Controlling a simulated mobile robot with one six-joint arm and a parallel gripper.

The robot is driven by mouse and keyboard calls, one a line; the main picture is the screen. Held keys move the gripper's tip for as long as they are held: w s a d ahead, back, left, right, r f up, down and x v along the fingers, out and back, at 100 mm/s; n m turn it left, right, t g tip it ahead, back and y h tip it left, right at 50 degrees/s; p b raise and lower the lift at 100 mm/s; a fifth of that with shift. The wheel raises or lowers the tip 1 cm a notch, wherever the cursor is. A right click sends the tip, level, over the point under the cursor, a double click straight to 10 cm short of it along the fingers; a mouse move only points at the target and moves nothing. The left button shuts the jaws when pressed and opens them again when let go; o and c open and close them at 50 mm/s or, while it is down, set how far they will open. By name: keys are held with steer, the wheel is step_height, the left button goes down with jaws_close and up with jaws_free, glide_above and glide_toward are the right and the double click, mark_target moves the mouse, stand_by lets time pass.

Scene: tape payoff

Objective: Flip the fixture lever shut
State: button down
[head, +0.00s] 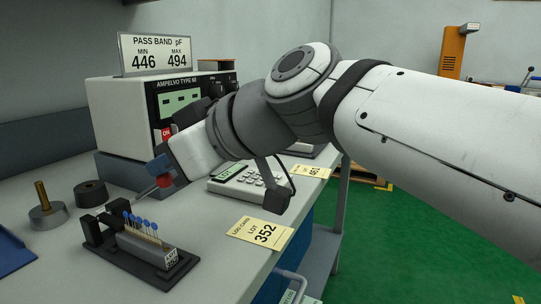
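The fixture (150,268) is a black base on the bench at lower left, with black uprights at its left end. A grey block (150,246) on it bears a row of blue-headed parts and a lot label. A thin light rod with a red knob (165,181) slants up to the right behind the blue heads; it looks like the lever, raised, but I cannot tell where it joins. My gripper (158,168) is at this knob, with a blue tip just above it. Whether it touches the knob, and how far the fingers are apart, is unclear.
A meter (120,118) with a pass band sign (155,54) stands behind. A grey keypad device (245,184) and a yellow lot card (260,233) lie to the right. A brass post (45,205) and a dark ring (91,194) stand left of the fixture. The bench's front edge is clear.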

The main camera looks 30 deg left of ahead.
steer(key=shift+f, duration=0.45)
steer(key=shift+r, duration=0.1)
steer(key=r+p, duration=0.1)
steer(key=a+r+p, duration=0.1)
steer(key=r, duration=0.1)
steer(key=r+p, duration=0.1)
steer(key=shift+s+a+r+p, duration=0.25)
steer(key=shift+r+p, duration=0.05)
steer(key=w+d+r, duration=0.1)
steer(key=d, duration=0.8)
steer(key=shift+w+r+p, duration=0.3)
steer(key=shift+r+p, duration=0.05)
steer(key=shift+p, duration=0.1)
steer(key=shift+w, duration=0.1)
